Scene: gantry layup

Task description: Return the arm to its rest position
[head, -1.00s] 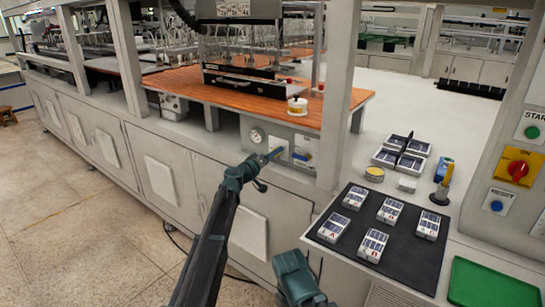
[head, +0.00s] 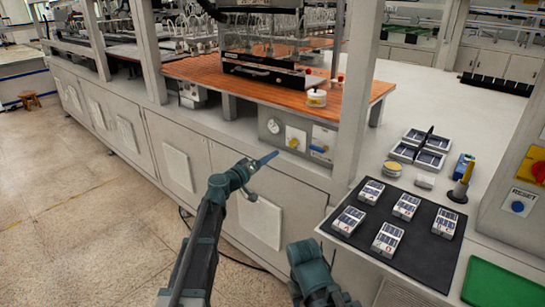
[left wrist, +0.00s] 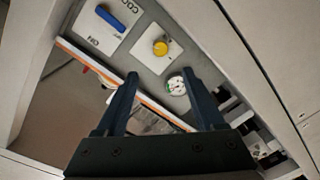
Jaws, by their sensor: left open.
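My left gripper (head: 262,161) is in front of the grey cabinet, below and apart from the panel with the gauge and knobs. In the left wrist view its two fingers (left wrist: 160,95) are spread with nothing between them. Ahead of them on the panel are a yellow knob (left wrist: 160,47), a blue lever (left wrist: 110,18) and a round gauge (left wrist: 177,86). The yellow knob also shows in the head view (head: 293,142). My right arm shows at the bottom of the head view, but its fingertips are not visible.
A black mat (head: 425,262) with several solar-cell packs lies on the right counter.

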